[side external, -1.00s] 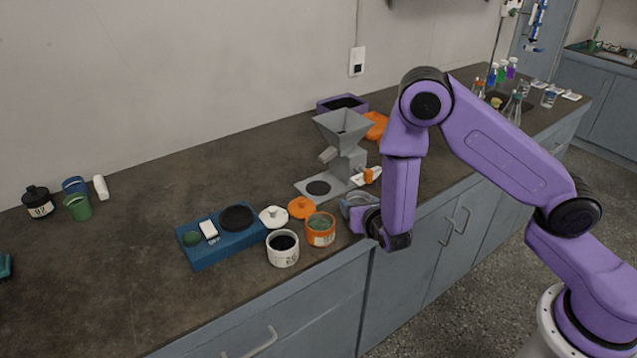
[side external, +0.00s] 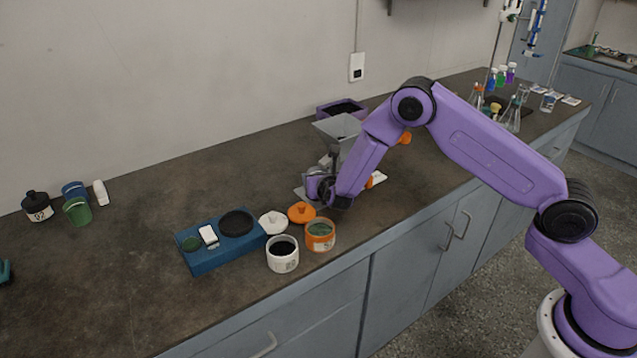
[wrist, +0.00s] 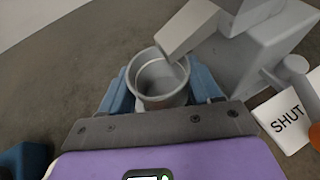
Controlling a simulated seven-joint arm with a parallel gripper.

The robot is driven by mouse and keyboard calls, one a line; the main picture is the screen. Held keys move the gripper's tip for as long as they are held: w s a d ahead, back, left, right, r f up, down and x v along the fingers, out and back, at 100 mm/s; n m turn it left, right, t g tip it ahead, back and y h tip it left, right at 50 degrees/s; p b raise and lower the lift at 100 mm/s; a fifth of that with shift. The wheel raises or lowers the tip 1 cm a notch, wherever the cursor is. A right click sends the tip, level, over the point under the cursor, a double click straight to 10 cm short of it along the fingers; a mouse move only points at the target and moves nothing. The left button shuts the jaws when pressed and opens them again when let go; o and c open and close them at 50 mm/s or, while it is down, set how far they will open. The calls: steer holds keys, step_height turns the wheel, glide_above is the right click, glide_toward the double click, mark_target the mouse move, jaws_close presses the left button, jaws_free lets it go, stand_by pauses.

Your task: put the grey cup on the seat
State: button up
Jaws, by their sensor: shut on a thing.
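The grey cup (wrist: 160,91) is between the blue fingers of my gripper (wrist: 160,98) in the wrist view, open end up. The spout of the grey hopper machine (wrist: 190,27) reaches over the cup's far rim. In the side view my gripper (side external: 320,188) is low over the machine's base plate, in front of the hopper (side external: 337,128). The dark round seat on that plate is hidden behind my gripper and the cup. I cannot tell whether the cup touches the seat.
A blue device with a black disc (side external: 236,222) stands left of my gripper. A white jar (side external: 282,254), an orange jar (side external: 320,236), a white lid (side external: 273,222) and an orange lid (side external: 301,212) are close in front. A tag reading SHUT (wrist: 287,120) lies right of the cup.

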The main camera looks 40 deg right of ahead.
steer(key=shift+w+f, duration=0.15)
steer(key=shift+f, duration=0.6)
steer(key=o, duration=1.1)
steer(key=shift+f, duration=0.15)
steer(key=shift+c, duration=0.2)
